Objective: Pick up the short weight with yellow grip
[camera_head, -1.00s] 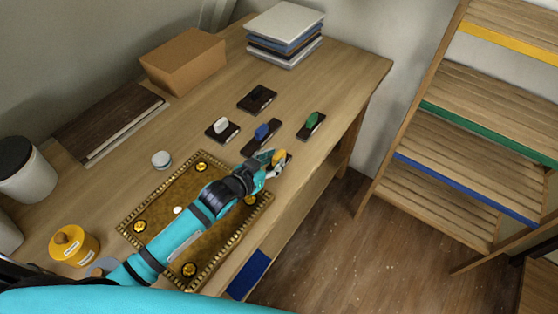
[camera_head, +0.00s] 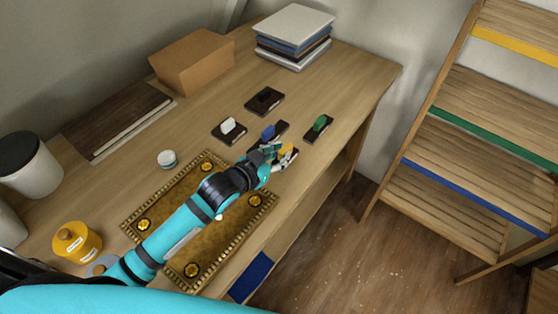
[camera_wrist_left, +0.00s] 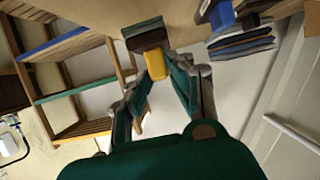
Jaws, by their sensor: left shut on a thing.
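The short weight with the yellow grip (camera_head: 286,151) is at the table's right edge, beyond the gold panel. My left gripper (camera_head: 277,154) is shut on its yellow grip and partly hides the weight. In the left wrist view, the yellow grip (camera_wrist_left: 156,65) sits between the two fingertips (camera_wrist_left: 158,67), with its dark base (camera_wrist_left: 146,33) beyond it. Whether the base is clear of the table top cannot be told for sure. My right gripper is in neither view.
Near the held weight are a blue-grip weight (camera_head: 268,132), a white-grip weight (camera_head: 228,126), a green-grip weight (camera_head: 320,123) and a dark flat block (camera_head: 264,100). A yellow lidded pot (camera_head: 77,243) stands front left. A shelf rack (camera_head: 455,155) stands right, across a gap.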

